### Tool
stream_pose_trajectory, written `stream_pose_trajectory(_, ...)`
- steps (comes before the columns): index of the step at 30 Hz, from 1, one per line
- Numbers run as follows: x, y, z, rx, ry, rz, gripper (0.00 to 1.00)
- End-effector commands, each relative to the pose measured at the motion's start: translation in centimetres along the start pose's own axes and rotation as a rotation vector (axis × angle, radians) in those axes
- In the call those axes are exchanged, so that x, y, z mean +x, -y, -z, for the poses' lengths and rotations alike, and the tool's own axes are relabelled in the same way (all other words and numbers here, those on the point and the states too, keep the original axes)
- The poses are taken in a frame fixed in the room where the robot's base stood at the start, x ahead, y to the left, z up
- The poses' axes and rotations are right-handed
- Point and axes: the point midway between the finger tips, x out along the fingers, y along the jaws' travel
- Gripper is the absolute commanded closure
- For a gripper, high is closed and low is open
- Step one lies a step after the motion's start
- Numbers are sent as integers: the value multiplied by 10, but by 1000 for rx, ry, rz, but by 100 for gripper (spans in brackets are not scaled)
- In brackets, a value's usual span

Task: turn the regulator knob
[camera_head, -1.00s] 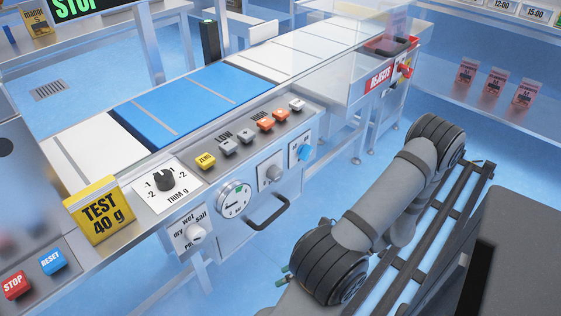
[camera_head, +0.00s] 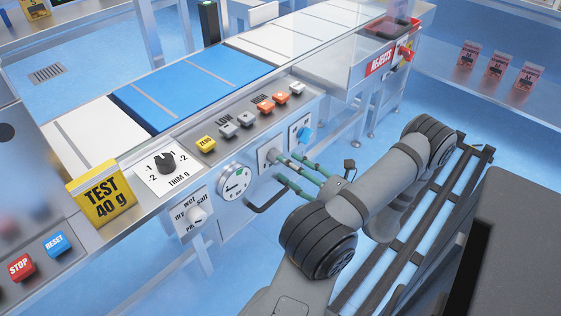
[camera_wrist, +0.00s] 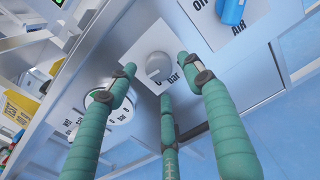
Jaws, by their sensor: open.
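The regulator knob (camera_head: 271,156) is a round grey knob on a white plate on the machine's front panel. In the wrist view the knob (camera_wrist: 158,66) sits near the middle, with "bar" lettering below it. My gripper (camera_head: 286,165) has green fingers that point at this plate. In the wrist view my gripper (camera_wrist: 160,78) is open, its fingertips spread left, right and below the knob. The fingers are not closed on it, and I cannot tell whether any touches the plate. In the head view a fingertip partly overlaps the knob.
A pressure gauge (camera_head: 234,183) is left of the knob, and a blue AIR valve (camera_head: 304,133) is right of it. A dark handle (camera_head: 262,207) sticks out below. A dry/wet/salt knob (camera_head: 195,214) is further left.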

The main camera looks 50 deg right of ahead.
Motion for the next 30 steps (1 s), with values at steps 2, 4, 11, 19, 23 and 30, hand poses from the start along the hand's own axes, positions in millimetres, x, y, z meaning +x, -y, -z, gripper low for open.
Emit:
stream_pose_trajectory(2,14,-2,1,0,-1,-4,49)
stream_pose_trajectory(4,23,-2,0,-1,0,-5,49)
stream_pose_trajectory(11,37,-1,0,1,0,-2,49)
stream_pose_trajectory(19,38,-1,0,1,0,-1,51)
stream_pose_trajectory(23,37,-1,0,1,0,-1,58)
stream_pose_trajectory(30,37,-1,0,1,0,-1,72)
